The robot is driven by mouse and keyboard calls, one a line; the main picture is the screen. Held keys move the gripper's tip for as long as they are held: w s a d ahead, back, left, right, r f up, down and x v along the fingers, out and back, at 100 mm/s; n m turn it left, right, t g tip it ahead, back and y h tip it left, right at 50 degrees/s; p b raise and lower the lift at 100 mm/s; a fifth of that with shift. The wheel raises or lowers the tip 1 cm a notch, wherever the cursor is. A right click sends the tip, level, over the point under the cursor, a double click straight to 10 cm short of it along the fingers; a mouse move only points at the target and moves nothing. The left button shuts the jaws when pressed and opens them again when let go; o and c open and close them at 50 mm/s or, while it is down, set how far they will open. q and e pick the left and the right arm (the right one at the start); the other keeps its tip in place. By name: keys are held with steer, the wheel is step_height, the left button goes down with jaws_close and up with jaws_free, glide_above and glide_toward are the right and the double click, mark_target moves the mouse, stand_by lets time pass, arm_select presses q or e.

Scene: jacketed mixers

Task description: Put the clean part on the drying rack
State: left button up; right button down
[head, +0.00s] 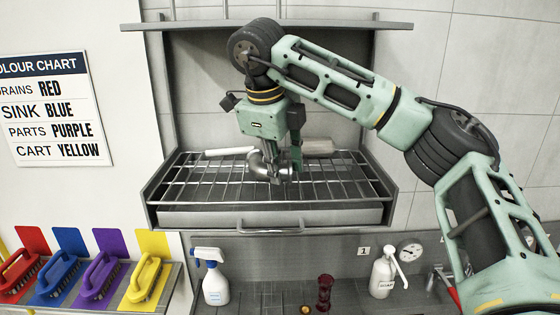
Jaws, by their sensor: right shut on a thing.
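The drying rack (345,188) is a dark frame with a wire grid, set in an alcove at the middle of the head view. My right gripper (280,173) points down over the middle of the grid and is shut on a curved shiny metal part (257,164), which looks like a pipe elbow. The part is at or just above the wires; I cannot tell whether it touches them. The gripper hides some of its right side. My left gripper is not in view.
A white rod-like piece (228,151) and a pale cylinder (318,146) lie at the back of the rack. A shelf (330,24) is above. Below stand a spray bottle (215,284), a red object (325,292) and a soap bottle (383,275). Coloured brushes (100,276) sit lower left.

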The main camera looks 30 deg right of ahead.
steer(key=c, duration=1.4)
jaws_free()
steer(key=shift+o, duration=0.2)
steer(key=v, duration=0.7)
steer(key=shift+r+b, duration=0.3)
steer(key=shift+b, duration=0.15)
steer(key=shift+s, duration=0.1)
steer(key=shift+a, duration=0.15)
